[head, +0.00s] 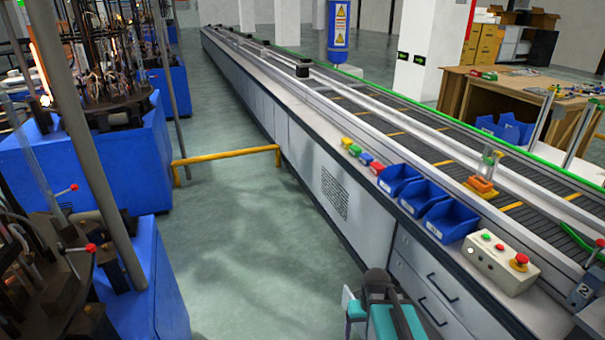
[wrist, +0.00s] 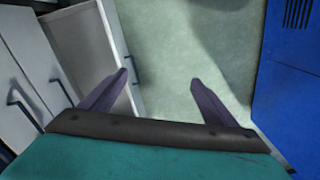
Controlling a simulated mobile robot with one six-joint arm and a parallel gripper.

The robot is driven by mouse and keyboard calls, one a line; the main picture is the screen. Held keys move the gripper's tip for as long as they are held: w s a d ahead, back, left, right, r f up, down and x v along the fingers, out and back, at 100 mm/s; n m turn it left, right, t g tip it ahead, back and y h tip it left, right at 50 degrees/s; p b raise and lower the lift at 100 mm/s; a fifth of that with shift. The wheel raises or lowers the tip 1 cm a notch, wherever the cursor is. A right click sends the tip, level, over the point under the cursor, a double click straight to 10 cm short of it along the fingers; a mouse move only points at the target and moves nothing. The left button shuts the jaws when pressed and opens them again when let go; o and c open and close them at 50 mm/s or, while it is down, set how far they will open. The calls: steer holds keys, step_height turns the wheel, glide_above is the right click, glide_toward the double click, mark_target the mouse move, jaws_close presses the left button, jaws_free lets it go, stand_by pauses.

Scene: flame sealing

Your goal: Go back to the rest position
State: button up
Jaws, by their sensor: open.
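My gripper (wrist: 158,85) shows in the wrist view with its two dark purple fingers spread wide apart. Nothing is between them; only the green floor (wrist: 180,40) and a cabinet edge lie beyond. In the head view my teal and dark arm shows at the bottom, right of the middle, in front of the conveyor cabinet (head: 340,195). The fingertips cannot be made out in the head view.
Blue bins (head: 450,220) and a control box (head: 500,262) with a red button sit on the conveyor's near ledge. An orange fixture (head: 481,186) is on the belt. Blue machines (head: 165,285) stand at left. A yellow rail (head: 225,154) crosses the aisle; the floor before it is clear.

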steer(key=s+a+f+g, duration=0.1)
steer(key=s+f+g, duration=0.2)
steer(key=s+f, duration=0.6)
steer(key=s+a+f+g, duration=0.1)
steer(key=s+f+g, duration=0.2)
steer(key=s+f, duration=0.7)
steer(key=s, duration=0.8)
steer(key=shift+a, duration=0.35)
